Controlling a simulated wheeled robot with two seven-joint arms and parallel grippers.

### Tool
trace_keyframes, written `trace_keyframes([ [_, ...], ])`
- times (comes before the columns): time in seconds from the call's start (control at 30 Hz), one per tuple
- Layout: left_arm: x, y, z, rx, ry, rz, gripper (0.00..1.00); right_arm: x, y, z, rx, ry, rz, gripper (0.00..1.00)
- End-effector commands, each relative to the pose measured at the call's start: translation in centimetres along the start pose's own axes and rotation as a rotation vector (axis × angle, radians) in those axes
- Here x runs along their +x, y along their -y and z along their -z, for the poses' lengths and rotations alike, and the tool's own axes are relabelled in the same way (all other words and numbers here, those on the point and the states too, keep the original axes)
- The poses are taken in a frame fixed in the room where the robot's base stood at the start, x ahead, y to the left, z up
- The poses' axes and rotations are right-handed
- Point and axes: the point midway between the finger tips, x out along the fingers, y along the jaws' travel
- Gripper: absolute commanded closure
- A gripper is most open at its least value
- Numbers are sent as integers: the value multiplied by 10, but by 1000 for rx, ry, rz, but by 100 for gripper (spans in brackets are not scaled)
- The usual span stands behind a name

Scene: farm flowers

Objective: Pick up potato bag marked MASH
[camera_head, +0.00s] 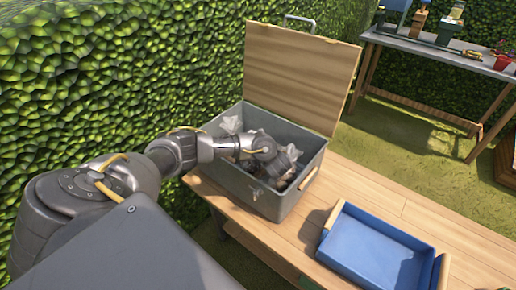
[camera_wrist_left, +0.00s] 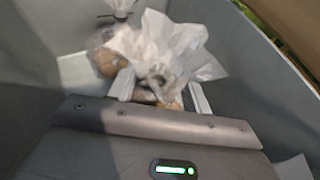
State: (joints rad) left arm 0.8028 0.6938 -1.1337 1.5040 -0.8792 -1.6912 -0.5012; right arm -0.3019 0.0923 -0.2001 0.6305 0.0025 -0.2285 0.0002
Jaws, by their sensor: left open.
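Clear plastic bags with brown potatoes lie inside the grey box (camera_head: 267,200). In the left wrist view one bag (camera_wrist_left: 170,48) with crumpled, whitish plastic sits between and just beyond my left gripper's fingers (camera_wrist_left: 161,92). A second bag (camera_wrist_left: 108,58), tied at the neck, lies to its left. No MASH marking can be read on either bag. My left gripper (camera_head: 284,165) reaches down into the box and is open, with its fingers on either side of the nearer bag. The fingertips are partly hidden by the plastic. My right gripper is not in view.
The box's wooden lid (camera_head: 300,75) stands open at the back. The box walls surround my gripper closely. A blue tray (camera_head: 375,250) sits on the wooden table (camera_head: 400,205) to the right. A hedge (camera_head: 130,70) rises behind on the left.

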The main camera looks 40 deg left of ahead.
Motion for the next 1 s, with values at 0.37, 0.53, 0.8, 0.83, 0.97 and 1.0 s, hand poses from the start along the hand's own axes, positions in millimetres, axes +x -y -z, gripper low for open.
trace_keyframes([
  [0.37, -1, 0, 0, 0, 0, 0, 87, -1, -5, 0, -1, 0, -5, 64],
  [0.53, -1, 0, 0, 0, 0, 0, 100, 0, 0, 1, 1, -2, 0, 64],
  [0.8, -1, 0, 0, 1, 0, 0, 100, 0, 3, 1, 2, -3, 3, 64],
  [0.83, -1, 0, 0, 1, 0, 0, 100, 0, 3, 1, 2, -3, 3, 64],
  [0.97, -1, 0, 0, 1, 0, 0, 100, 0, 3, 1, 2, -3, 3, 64],
  [1.0, -1, 0, 0, 0, 0, 0, 100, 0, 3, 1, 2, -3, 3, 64],
])
